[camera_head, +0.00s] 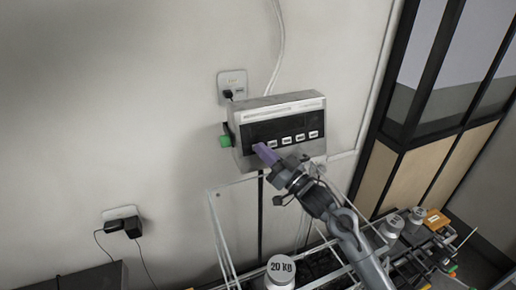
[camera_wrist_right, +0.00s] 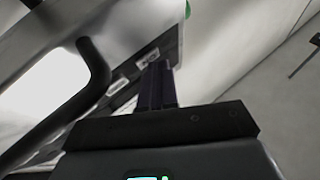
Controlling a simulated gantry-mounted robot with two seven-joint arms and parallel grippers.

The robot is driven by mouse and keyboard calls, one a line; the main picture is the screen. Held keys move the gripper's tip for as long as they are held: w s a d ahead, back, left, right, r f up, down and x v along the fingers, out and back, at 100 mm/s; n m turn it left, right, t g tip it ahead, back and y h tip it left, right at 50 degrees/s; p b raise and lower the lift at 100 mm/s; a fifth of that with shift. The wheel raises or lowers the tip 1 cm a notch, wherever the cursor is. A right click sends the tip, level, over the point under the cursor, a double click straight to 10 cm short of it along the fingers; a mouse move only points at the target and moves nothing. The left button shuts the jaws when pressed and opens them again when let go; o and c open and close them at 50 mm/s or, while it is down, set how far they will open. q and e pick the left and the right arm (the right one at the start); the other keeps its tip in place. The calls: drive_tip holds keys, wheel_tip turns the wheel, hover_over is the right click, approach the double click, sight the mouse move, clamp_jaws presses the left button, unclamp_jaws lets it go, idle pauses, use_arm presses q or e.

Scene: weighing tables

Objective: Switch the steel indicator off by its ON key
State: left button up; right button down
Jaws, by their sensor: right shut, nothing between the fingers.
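The steel indicator (camera_head: 279,128) is a boxy metal unit mounted upright against the wall in the head view, with a dark display and a row of several white keys. The display looks dark. My right gripper (camera_head: 263,152) is shut and empty, with its purple fingertips at the left end of the key row. The fingertips cover the leftmost key, so I cannot tell whether they touch it. In the right wrist view the shut fingers (camera_wrist_right: 157,85) reach toward the indicator's face (camera_wrist_right: 150,62), where a few keys show beside them. My left gripper is not in view.
A green connector (camera_head: 225,141) sticks out of the indicator's left side. A wall socket (camera_head: 232,83) is above it. A 20 KG weight (camera_head: 280,270) stands below by a metal frame. More weights (camera_head: 392,225) are at the lower right.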

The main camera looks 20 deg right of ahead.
drive_tip(key=shift+f, duration=0.15)
drive_tip(key=shift+s, duration=0.15)
drive_tip(key=shift+s+r+p, duration=0.2)
drive_tip(key=shift+s+p, duration=0.35)
drive_tip(key=shift+s, duration=0.05)
drive_tip(key=shift+s+r, duration=0.1)
drive_tip(key=shift+s+d+r+p, duration=0.1)
drive_tip(key=shift+s+r+p, duration=0.1)
drive_tip(key=shift+s+p, duration=0.45)
drive_tip(key=shift+s+d+r+p, duration=0.15)
drive_tip(key=shift+s+p, duration=0.3)
drive_tip(key=shift+s, duration=0.45)
drive_tip(key=shift+s+r+p, duration=0.25)
drive_tip(key=shift+s+p, duration=0.3)
drive_tip(key=shift+s, duration=0.2)
